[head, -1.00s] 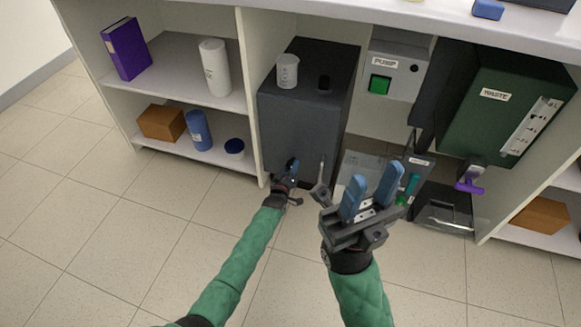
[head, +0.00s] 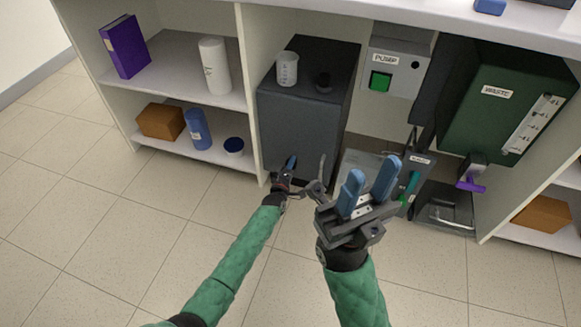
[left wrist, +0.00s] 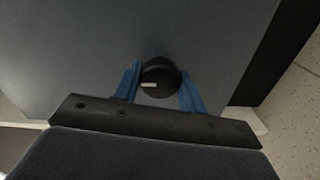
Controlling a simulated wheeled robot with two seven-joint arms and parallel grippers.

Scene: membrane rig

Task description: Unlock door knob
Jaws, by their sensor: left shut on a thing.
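A black round knob (left wrist: 159,77) with a white pointer mark sits on the front of a dark grey cabinet (head: 300,130). In the left wrist view the mark points left, about horizontal. My left gripper (head: 289,166) is low at the cabinet's front. Its blue fingers (left wrist: 160,88) are shut on the knob, one on each side; in the head view the gripper hides the knob. My right gripper (head: 368,190) is open and empty, held up in front of the pump bay, to the right of the left gripper.
A pump box (head: 396,70) and green waste tank (head: 500,105) with a purple handle (head: 470,184) are to the right. Shelves stand at left. The floor in front is clear.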

